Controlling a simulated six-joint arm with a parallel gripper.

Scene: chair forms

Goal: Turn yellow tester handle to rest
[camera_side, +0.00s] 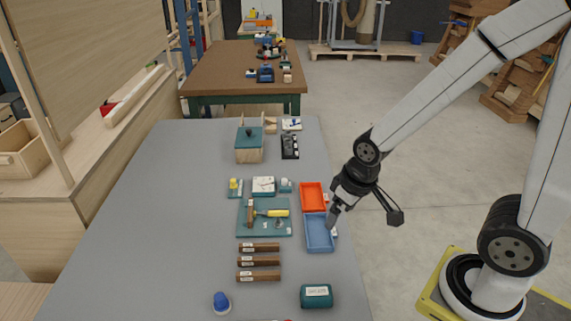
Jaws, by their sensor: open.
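A small yellow piece (233,183) stands on a teal base at the left of the middle of the grey table. It is too small to tell how its handle is turned, or whether it is the tester. A tool with a yellow handle (277,213) lies on a teal mat (245,231) just in front of it. My gripper (333,219) points down over the blue tray (319,243), near the table's right edge. It is open and apart from both yellow things, to their right. I see nothing between its fingers.
An orange tray (312,193) adjoins the blue one. Several brown blocks (258,261) lie in front of the mat. A blue knob (221,302) and a dark green labelled case (317,296) are nearest. A teal-topped box (249,150) stands behind. The table's left side is clear.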

